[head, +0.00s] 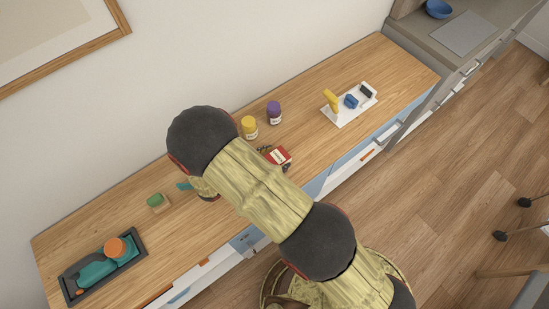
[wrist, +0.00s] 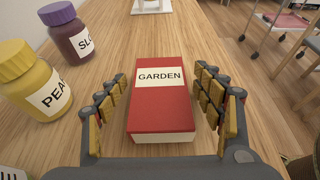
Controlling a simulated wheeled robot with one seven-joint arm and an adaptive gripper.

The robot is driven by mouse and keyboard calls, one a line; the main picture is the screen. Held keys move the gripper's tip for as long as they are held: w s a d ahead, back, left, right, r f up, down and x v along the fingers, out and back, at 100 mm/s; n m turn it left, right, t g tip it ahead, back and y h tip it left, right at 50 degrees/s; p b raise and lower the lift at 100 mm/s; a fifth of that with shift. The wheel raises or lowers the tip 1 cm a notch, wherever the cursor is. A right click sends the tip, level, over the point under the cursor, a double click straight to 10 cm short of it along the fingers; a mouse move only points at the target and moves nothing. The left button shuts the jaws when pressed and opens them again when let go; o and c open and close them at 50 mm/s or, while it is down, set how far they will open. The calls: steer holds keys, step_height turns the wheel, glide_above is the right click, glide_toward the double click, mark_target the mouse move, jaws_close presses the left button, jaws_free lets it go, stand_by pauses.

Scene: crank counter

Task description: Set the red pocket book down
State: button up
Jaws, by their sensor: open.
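The red pocket book (wrist: 160,107), with a white label reading GARDEN, lies flat on the wooden counter (wrist: 225,35). In the head view the book (head: 281,155) shows partly, beside my arm. My gripper (wrist: 160,76) is open, with one finger on each side of the book. A gap shows between the book and each finger, so neither appears to touch it. In the head view my gripper is mostly hidden behind my arm.
A yellow jar (head: 249,127) and a purple jar (head: 274,112) stand close behind the book. A white tray (head: 350,115) with small items is farther right. A green block (head: 155,201) and a dark tray (head: 71,288) are on the left. Counter right of the book is clear.

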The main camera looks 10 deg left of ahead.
steer(key=shift+s+a+r, duration=0.1)
steer(key=shift+a+r, duration=0.05)
steer(key=shift+r, duration=0.1)
steer(key=p+v, duration=0.1)
steer(key=v, duration=1)
steer(key=shift+s+a+r, duration=0.15)
steer(key=shift+s, duration=0.15)
steer(key=w+d+r+m+g+y, duration=0.1)
steer(key=w+d+r+m+g, duration=0.25)
steer(key=d+r+m, duration=0.45)
steer(key=w+d+r+m+g+y, duration=0.15)
steer(key=d+r+m+g, duration=0.35)
steer(key=d+r, duration=0.6)
steer(key=s+d+r+m+t+y, duration=0.2)
steer(key=s+d+r+m+y, duration=0.1)
steer(key=s+d+r+m, duration=0.2)
steer(key=s+d+r+m+t+y, duration=0.2)
steer(key=s+d+r+m, duration=0.4)
steer(key=d+r+m, duration=0.3)
steer(key=d+r+y, duration=0.1)
steer(key=d+r, duration=0.1)
steer(key=d, duration=0.1)
steer(key=shift+s+d+r+m, duration=0.2)
steer(key=shift+s+r+m, duration=0.1)
steer(key=shift+m, duration=0.1)
